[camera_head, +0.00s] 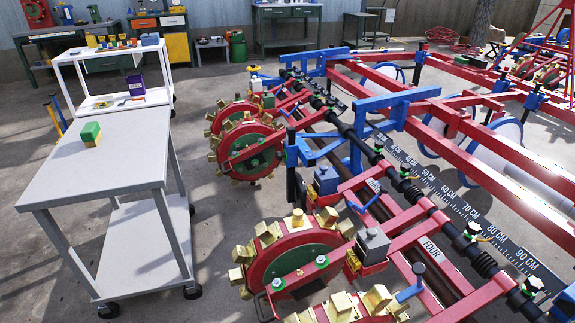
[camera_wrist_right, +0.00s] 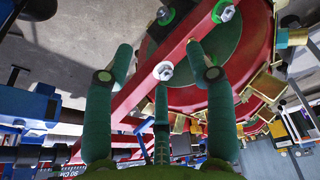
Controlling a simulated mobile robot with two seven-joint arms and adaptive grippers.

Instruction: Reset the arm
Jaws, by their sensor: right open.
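My right gripper (camera_wrist_right: 160,64) shows in the right wrist view with its teal fingers spread open and nothing between them. Behind the fingers are a red bar with a silver nut (camera_wrist_right: 163,71) and a red punch wheel (camera_wrist_right: 240,78) with a green centre. I cannot tell how far the fingers are from them. Neither gripper nor arm shows in the head view. There, the near punch wheel (camera_head: 295,243) and another punch wheel (camera_head: 243,147) stand along the planter's red and blue frame (camera_head: 395,97).
A grey cart (camera_head: 120,151) stands left of the planter with a green and yellow block (camera_head: 91,134) on top. A white cart (camera_head: 66,80) with small items is behind it. Workbenches (camera_head: 290,13) line the back wall. Bare floor (camera_head: 215,230) lies between cart and planter.

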